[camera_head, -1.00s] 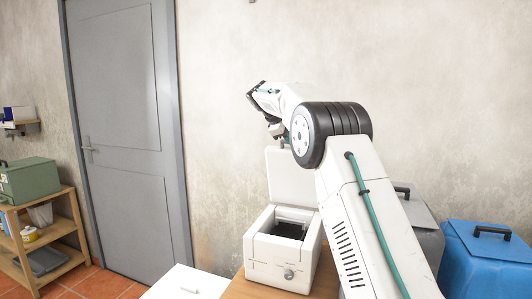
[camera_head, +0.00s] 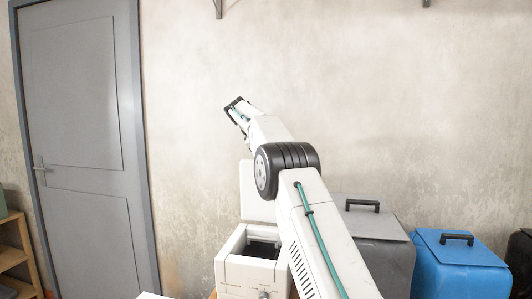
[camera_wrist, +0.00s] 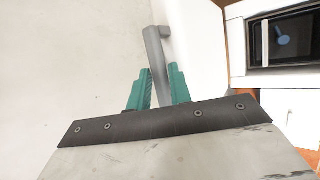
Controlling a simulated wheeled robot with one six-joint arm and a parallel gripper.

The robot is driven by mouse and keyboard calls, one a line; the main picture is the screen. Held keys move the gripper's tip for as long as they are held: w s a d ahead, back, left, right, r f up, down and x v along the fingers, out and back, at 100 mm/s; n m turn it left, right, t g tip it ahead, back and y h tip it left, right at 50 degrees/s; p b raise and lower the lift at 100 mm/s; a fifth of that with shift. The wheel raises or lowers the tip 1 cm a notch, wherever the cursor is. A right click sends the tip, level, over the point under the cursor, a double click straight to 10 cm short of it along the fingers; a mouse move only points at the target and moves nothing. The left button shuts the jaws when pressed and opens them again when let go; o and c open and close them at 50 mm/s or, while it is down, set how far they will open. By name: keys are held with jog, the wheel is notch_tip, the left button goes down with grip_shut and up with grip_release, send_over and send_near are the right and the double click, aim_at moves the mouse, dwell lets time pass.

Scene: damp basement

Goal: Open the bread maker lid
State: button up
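The white bread maker (camera_head: 232,270) stands at the lower middle of the head view, its dark inside showing. Its lid (camera_head: 251,203) stands raised at the back, partly hidden by my arm. In the wrist view the dark opening (camera_wrist: 290,42) is at the upper right and the white lid (camera_wrist: 197,50) is in the middle, with a grey bar handle (camera_wrist: 154,48). The green fingers of my gripper (camera_wrist: 159,80) are on either side of the handle's lower part. Whether they press on it is unclear. In the head view my arm hides the fingers.
A grey bin (camera_head: 372,235) and a blue bin (camera_head: 460,265), both with black handles, stand to the right. A grey door (camera_head: 85,150) is at the left, beside part of a wooden shelf (camera_head: 18,262). The wall above the arm is mostly clear.

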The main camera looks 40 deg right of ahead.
jog(key=shift+o, duration=0.5)
jog(key=shift+s+d+r, duration=0.15)
jog(key=shift+s+d, duration=0.1)
jog(key=shift+w+a, duration=0.15)
jog(key=shift+a, duration=0.1)
jog(key=shift+a+r, duration=0.25)
jog(key=shift+a, duration=0.05)
jog(key=v, duration=0.7)
jog(key=shift+d, duration=0.1)
